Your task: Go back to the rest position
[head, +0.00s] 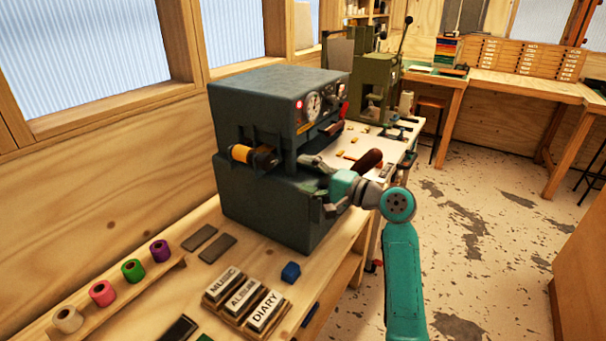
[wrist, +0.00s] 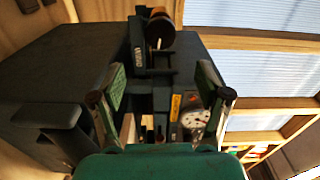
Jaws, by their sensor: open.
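My gripper (head: 318,184) is open and empty, held in the air at the side of the dark green foil machine (head: 262,195). Its two fingers stand apart in the wrist view (wrist: 160,88), with the machine's dark parts and a round dial (wrist: 195,119) behind them. An orange foil roll (head: 240,153) sits on the machine's spindle, to the left of my gripper and apart from it. The roll also shows in the wrist view (wrist: 160,30), beyond the fingertips. My teal arm reaches in from the bottom right of the head view.
A purple roll (head: 160,250), a green roll (head: 133,270), a pink roll (head: 102,293) and a pale roll (head: 67,319) stand on a wooden rack. Lettered blocks and a blue block (head: 290,272) lie on the bench. Another machine (head: 375,88) stands behind. The floor at right is clear.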

